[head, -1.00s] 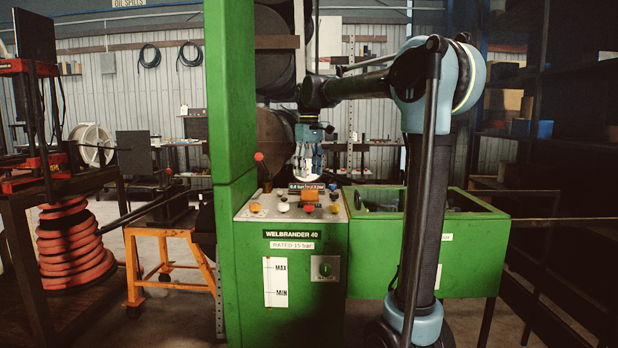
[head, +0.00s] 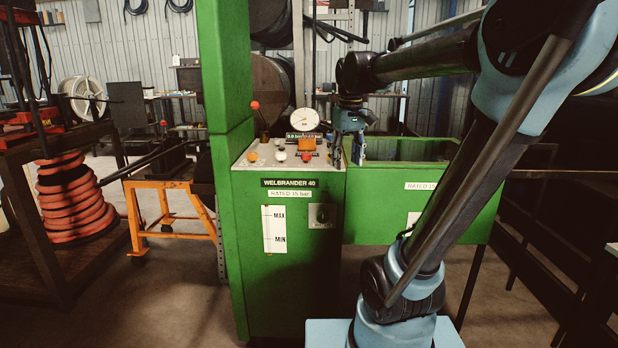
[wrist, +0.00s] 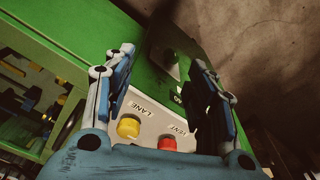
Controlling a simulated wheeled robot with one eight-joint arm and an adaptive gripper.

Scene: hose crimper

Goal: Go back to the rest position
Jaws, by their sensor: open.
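My gripper (head: 358,152) hangs at the end of my arm, at the right edge of the crimper's control panel (head: 252,161) in the head view. In the wrist view my gripper (wrist: 165,85) has its two blue fingers spread wide with nothing between them. A yellow button (wrist: 128,126) and a red button (wrist: 167,143) on the panel show beyond and between the finger bases. The green crimper cabinet (head: 290,280) stands below the panel. Whether the fingers touch the panel edge cannot be told.
A round gauge (head: 305,120) and a red-knobbed lever (head: 255,105) rise from the panel. A green bin (head: 440,180) adjoins the cabinet at right. An orange stand (head: 175,230) and coiled red hose (head: 72,205) are at left. Open floor lies in front.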

